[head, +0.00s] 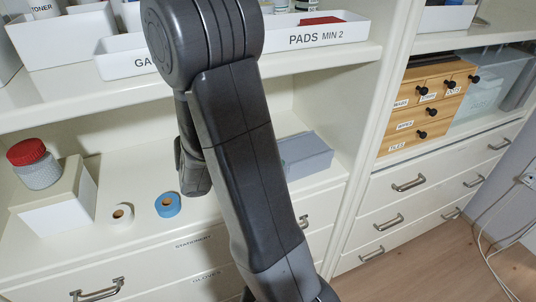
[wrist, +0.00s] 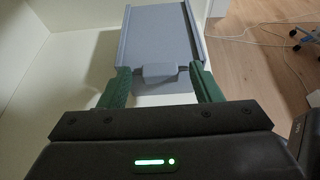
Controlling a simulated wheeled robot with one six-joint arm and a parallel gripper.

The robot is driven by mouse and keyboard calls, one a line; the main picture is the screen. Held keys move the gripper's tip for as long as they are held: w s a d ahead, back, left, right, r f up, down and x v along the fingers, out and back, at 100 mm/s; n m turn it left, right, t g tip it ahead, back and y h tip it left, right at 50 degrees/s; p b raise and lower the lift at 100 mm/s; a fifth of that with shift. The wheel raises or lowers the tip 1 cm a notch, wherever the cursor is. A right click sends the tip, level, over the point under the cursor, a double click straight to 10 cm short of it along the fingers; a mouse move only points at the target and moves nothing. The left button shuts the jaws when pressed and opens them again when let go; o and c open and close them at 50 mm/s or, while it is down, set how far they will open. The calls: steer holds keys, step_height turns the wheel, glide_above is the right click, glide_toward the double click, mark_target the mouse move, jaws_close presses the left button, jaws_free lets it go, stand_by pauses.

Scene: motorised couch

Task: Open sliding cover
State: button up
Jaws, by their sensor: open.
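A grey-blue box with a sliding cover (wrist: 158,38) lies ahead of my gripper in the wrist view. The cover has raised rails along both sides and a small grey tab (wrist: 160,73) at its near end. My gripper (wrist: 160,75) is open, with its green fingers to the left and right of the tab. A gap shows on each side of it, and nothing is held. The cover looks shut. In the head view the box (head: 305,155) sits on the shelf, partly hidden behind my arm. My gripper's fingers are hidden there.
A white box (head: 55,205) with a red-lidded jar (head: 35,163), a white tape roll (head: 121,216) and a blue tape roll (head: 168,204) stand left on the shelf (head: 110,255). White bins (head: 325,36) stand above. A wooden drawer unit (head: 425,105) is at right.

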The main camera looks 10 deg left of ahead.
steer(key=shift+c, duration=0.2)
jaws_close()
steer(key=s+a+p, duration=0.1)
steer(key=s+a, duration=0.1)
steer(key=a, duration=0.1)
steer(key=s+a+p, duration=0.1)
steer(key=s+a, duration=0.1)
steer(key=a, duration=0.1)
steer(key=s+a+p, duration=0.1)
steer(key=s+a, duration=0.1)
steer(key=shift+s+a+r, duration=0.1)
steer(key=shift+s+a, duration=0.15)
steer(key=shift+a, duration=0.15)
steer(key=shift+s+a+p, duration=0.3)
steer(key=shift+s+a, duration=0.05)
steer(key=shift+a, duration=0.05)
steer(key=shift+o, duration=0.2)
jaws_free()
steer(key=shift+a, duration=0.1)
steer(key=v, duration=1.3)
steer(key=shift+s+a+p, duration=0.2)
steer(key=shift+s+p, duration=0.1)
steer(key=shift+s, duration=0.05)
steer(key=shift+w+d, duration=0.1)
